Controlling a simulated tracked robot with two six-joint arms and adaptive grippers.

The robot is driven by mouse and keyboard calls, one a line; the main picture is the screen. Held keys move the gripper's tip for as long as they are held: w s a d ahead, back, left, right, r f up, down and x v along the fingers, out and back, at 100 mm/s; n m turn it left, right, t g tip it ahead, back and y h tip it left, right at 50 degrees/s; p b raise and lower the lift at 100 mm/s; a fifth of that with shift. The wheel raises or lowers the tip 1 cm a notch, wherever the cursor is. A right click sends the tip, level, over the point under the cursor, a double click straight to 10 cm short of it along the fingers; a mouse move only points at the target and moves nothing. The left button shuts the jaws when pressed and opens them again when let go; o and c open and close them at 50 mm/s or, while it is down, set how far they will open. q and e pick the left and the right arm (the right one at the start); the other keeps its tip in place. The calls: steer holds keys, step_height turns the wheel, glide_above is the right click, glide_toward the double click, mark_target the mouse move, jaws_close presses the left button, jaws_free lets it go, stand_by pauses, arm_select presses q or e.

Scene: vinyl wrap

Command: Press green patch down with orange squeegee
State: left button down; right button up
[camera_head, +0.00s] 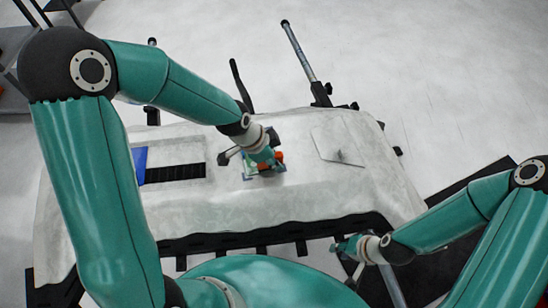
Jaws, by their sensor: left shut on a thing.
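My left gripper (266,160) is over the middle of the white-covered table and is shut on the orange squeegee (278,157), of which only small orange parts show. The green patch (249,170) shows as a small light green area beneath and beside the gripper; most of it is hidden. I cannot tell whether the squeegee touches the patch. My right gripper (340,246) is low at the right, off the table's front edge and away from the patch; its fingers are too small to tell open from shut.
The white-covered table (250,205) has a dark slotted front edge. A blue piece (140,163) and a black slatted strip (175,173) lie at the left. A pale flat sheet (335,143) with a small item on it lies at the right. Upright posts (300,52) stand behind.

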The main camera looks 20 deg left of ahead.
arm_select(q)
steer(key=shift+f+b, duration=0.7)
steer(key=shift+b, duration=0.05)
steer(key=shift+w+a, duration=0.6)
steer(key=shift+w, duration=0.35)
steer(key=shift+w, duration=0.1)
steer(key=shift+w+a, duration=0.55)
steer(key=shift+w, duration=0.25)
steer(key=shift+w+a, duration=0.1)
steer(key=shift+w, duration=0.05)
steer(key=shift+w+a+b, duration=0.25)
steer(key=shift+w+b, duration=0.05)
steer(key=shift+w, duration=0.1)
steer(key=shift+w+a, duration=0.25)
steer(key=shift+w, duration=0.15)
